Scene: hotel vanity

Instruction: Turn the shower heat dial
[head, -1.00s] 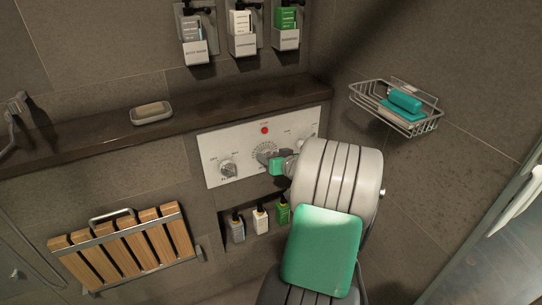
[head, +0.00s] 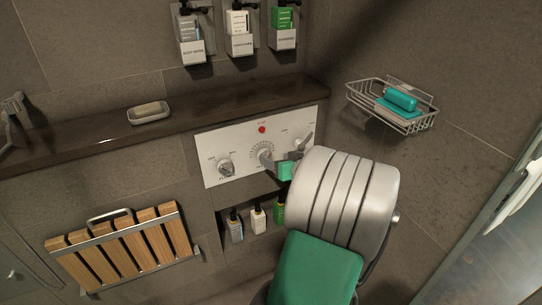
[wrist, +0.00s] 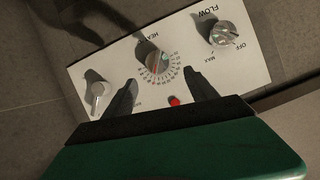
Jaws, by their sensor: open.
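The shower heat dial (head: 265,157) is the round middle knob on the white control panel (head: 209,150), with a ring of marks around it. In the wrist view the panel appears upside down, and the heat dial (wrist: 158,63) shows just beyond my fingertips, roughly between their lines. My gripper (wrist: 160,79) is open and empty, with its two dark fingers apart. In the head view my gripper (head: 276,164) is beside the dial's lower right, partly hidden by my wrist. I cannot tell whether a finger touches the dial.
The flow dial (head: 225,168) is left of the heat dial, and a third knob (wrist: 97,91) is on its other side. A red button (head: 262,129) is above. A dark ledge (head: 90,140) runs above the panel; small bottles (head: 257,216) stand in a niche below.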

